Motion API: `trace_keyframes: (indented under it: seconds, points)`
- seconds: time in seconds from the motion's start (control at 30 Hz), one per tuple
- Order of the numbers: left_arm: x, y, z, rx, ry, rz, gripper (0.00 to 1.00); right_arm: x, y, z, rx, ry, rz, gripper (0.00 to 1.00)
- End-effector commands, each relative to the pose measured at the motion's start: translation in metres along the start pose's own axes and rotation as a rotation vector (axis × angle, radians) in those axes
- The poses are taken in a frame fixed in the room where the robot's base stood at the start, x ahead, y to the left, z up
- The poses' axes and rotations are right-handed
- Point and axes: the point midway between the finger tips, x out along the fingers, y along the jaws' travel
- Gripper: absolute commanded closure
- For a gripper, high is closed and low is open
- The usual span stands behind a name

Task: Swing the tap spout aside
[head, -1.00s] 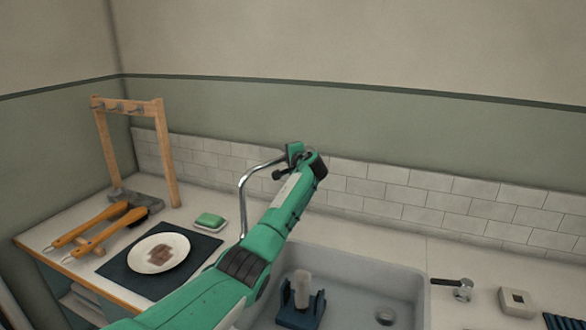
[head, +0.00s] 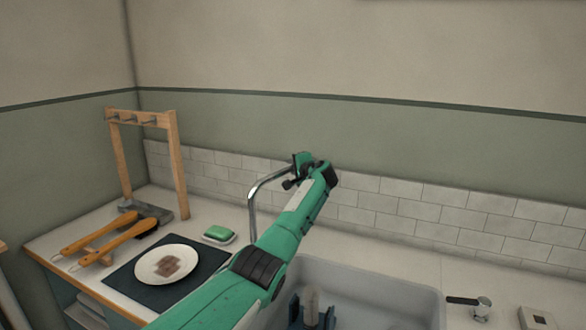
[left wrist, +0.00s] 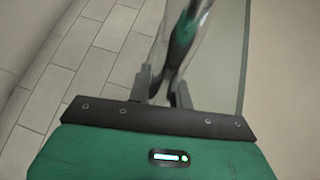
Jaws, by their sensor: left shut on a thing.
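The tap spout (head: 262,186) is a curved chrome tube that rises behind the counter and arcs to the right. Its foot is hidden behind my green left arm. My left gripper (head: 290,183) is at the spout's upper right end, shut on it. In the left wrist view the shiny spout (left wrist: 184,38) runs between the two dark fingers of the gripper (left wrist: 165,88). My right gripper is in neither view.
The sink (head: 405,296) holds a blue stand (head: 312,318) with a pale upright piece. A black-levered fitting (head: 481,307) is at right. A green sponge (head: 219,232), a plate (head: 150,268) on a dark mat, wooden-handled brushes (head: 98,247) and a wooden rack (head: 177,165) are at left.

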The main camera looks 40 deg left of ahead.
Motion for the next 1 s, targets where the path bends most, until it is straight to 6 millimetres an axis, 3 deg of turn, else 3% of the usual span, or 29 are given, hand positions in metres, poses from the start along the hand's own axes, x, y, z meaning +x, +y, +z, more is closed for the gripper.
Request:
trace_keyframes:
  seconds: [0.07, 0.1, 0.2, 0.67, 1.0]
  points:
    - [0.001, 0.0, 0.001, 0.0, -0.001, 0.0, 1.0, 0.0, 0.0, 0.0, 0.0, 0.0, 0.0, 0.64]
    - [0.001, 0.0, 0.001, 0.0, -0.001, 0.0, 0.77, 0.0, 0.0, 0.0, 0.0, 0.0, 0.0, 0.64]
    - [0.001, 0.0, 0.001, 0.0, -0.001, 0.0, 0.58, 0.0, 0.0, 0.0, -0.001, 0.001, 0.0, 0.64]
    - [-0.007, 0.001, -0.001, 0.0, 0.001, -0.001, 0.58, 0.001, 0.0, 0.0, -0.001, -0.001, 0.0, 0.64]
    - [-0.051, 0.002, 0.0, -0.002, 0.002, -0.001, 0.58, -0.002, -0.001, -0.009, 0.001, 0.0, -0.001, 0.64]
